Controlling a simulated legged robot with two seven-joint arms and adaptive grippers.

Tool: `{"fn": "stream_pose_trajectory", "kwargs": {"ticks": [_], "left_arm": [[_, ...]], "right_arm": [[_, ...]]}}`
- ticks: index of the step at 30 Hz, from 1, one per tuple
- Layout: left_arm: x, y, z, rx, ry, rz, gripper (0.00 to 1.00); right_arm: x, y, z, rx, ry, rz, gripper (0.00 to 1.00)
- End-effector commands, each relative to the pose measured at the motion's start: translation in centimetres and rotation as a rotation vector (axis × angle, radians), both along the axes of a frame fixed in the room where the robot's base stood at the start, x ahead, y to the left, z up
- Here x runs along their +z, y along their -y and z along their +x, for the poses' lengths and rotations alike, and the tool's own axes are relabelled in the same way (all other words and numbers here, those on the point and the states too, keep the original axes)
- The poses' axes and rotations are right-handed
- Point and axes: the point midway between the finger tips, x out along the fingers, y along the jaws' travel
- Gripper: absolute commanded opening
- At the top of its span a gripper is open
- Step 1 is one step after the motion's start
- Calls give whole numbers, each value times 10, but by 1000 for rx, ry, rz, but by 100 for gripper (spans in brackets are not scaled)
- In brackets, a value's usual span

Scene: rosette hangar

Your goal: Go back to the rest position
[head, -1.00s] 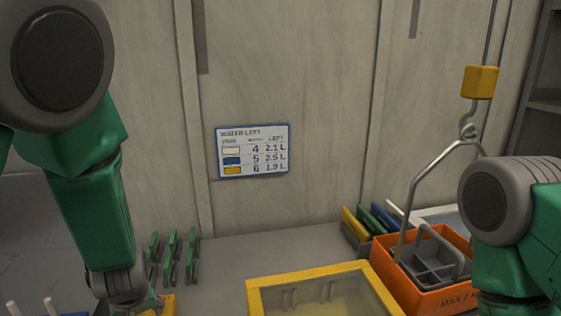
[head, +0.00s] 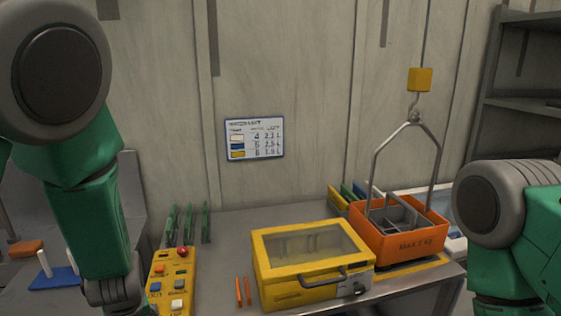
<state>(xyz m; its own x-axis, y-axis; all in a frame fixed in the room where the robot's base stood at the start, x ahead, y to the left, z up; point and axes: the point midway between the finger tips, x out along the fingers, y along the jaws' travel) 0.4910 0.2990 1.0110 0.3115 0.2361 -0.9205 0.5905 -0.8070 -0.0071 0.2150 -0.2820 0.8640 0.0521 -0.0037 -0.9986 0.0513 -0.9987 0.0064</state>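My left arm comes down at the left of the head view. Its gripper lies at or below the bottom edge, beside the yellow control box (head: 172,290), and its fingers do not show. My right arm shows at the right edge, in front of the table's right end; its gripper is out of the frame. Neither arm visibly holds anything.
A grey table (head: 225,248) bears a yellow case (head: 290,292) with a clear lid and an orange crate (head: 408,245) hanging-handled under a yellow block (head: 420,79). Two orange sticks (head: 243,291) lie beside the case. A blue-framed sign (head: 254,139) is on the wall; shelves (head: 525,106) stand right.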

Motion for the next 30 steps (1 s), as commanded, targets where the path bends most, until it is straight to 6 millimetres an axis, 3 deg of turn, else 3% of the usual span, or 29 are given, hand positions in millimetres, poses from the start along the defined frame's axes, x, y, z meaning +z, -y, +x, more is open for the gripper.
{"fn": "stream_pose_trajectory", "kwargs": {"ticks": [1,8,17,20,24,27,30], "left_arm": [[-14,-2,-7,-9,-16,5,51],[-56,-9,-32,-73,-67,34,51],[-143,-17,-98,-232,-173,64,51],[-187,-17,-135,-322,-226,60,51],[-253,-7,-201,-483,-301,14,51],[-282,3,-240,-577,-327,-34,51],[-297,12,-265,-640,-337,-75,51]], "right_arm": [[-7,0,1,0,1,0,0],[-24,0,1,0,2,0,0],[-63,0,0,0,1,0,0],[-85,0,0,0,1,0,0],[-122,0,0,0,0,0,0],[-142,0,0,0,0,0,0],[-152,0,0,0,0,0,0]]}}
